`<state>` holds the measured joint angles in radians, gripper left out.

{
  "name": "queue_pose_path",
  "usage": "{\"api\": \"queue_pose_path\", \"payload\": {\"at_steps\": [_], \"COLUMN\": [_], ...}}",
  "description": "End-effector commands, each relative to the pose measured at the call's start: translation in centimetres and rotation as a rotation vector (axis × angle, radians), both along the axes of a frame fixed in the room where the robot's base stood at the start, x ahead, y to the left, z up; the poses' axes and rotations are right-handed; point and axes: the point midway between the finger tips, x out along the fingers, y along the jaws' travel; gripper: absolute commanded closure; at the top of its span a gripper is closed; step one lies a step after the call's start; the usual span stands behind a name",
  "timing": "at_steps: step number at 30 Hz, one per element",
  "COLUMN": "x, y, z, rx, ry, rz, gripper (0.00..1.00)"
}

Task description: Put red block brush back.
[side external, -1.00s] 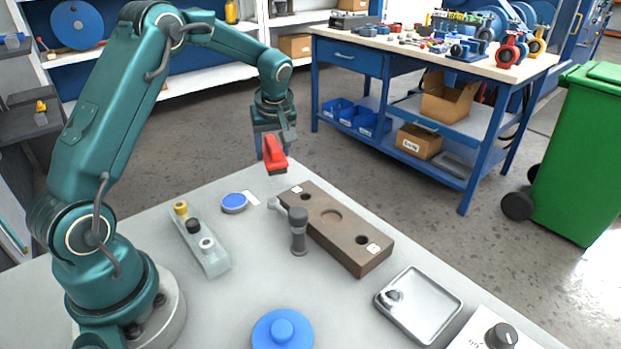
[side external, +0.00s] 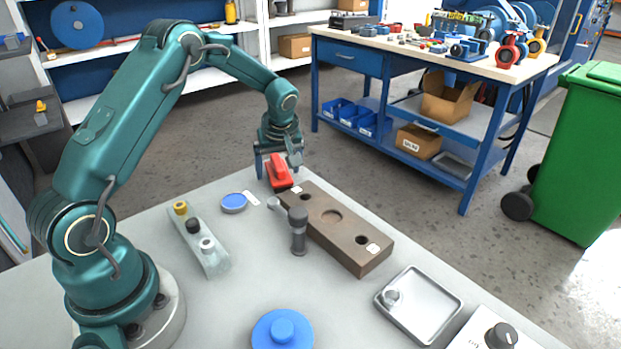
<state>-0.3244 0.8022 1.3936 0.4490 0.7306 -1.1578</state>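The red block brush (side external: 279,173) has a red body and a dark underside. It is between the fingers of my gripper (side external: 277,168), at the far corner of the grey table, just beyond the brown block's far end. My gripper points down and appears shut on the brush; the finger contact is too small to see clearly. The brush's underside is close to the tabletop, and I cannot tell whether it touches.
The brown block with holes (side external: 347,237) lies right of the brush. A dark upright handle (side external: 298,232), blue disc (side external: 233,203), grey holder (side external: 215,261), blue knobbed lid (side external: 282,331) and metal tray (side external: 428,316) also stand on the table. Bare tabletop lies between them.

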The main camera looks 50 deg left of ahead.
Motion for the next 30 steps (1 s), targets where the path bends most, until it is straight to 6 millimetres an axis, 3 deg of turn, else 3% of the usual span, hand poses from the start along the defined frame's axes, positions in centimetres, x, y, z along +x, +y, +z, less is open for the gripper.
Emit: {"api": "queue_pose_path", "payload": {"at_steps": [11, 24, 30], "x": [0.0, -1.1, -1.6], "y": [-0.1, -3.1, -4.0], "z": [0.7, 8.3, 10.7], "rx": [0.000, 0.001, 0.001], "ry": [-0.002, -0.006, -0.003], "rz": [0.000, -0.001, -0.001], "gripper": [0.11, 0.11, 0.11]}}
